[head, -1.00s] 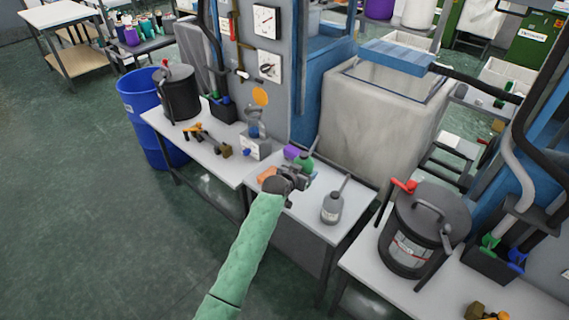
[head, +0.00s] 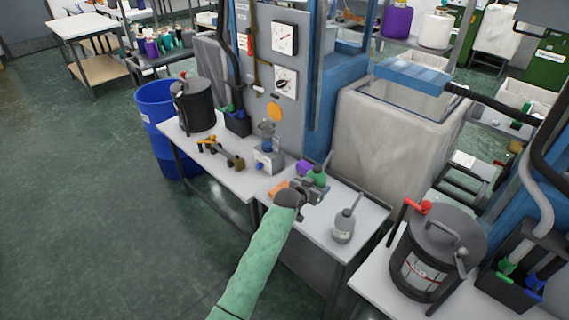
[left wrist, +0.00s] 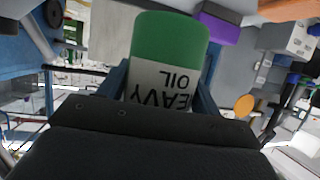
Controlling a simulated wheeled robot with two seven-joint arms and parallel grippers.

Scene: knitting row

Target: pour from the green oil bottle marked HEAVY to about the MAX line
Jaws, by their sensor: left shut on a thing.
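The green oil bottle (left wrist: 168,42) fills the middle of the left wrist view, its white label reading HEAVY OIL upside down. My left gripper (left wrist: 160,92) is shut on it, with a finger on each side. In the head view my left gripper (head: 310,190) is over the small white table, and only a bit of the green bottle (head: 319,176) shows behind it. A glass oiler cup (head: 268,136) with a blue part stands on a pale block, left of the gripper. A MAX line is too small to make out. My right gripper is not in view.
A grey oil can (head: 344,227) with a long spout stands right of the gripper. A purple block (head: 304,167) and an orange block (head: 279,190) lie close by. A black lidded pot (head: 434,255) stands at the right. The wall panel (head: 258,75) rises behind.

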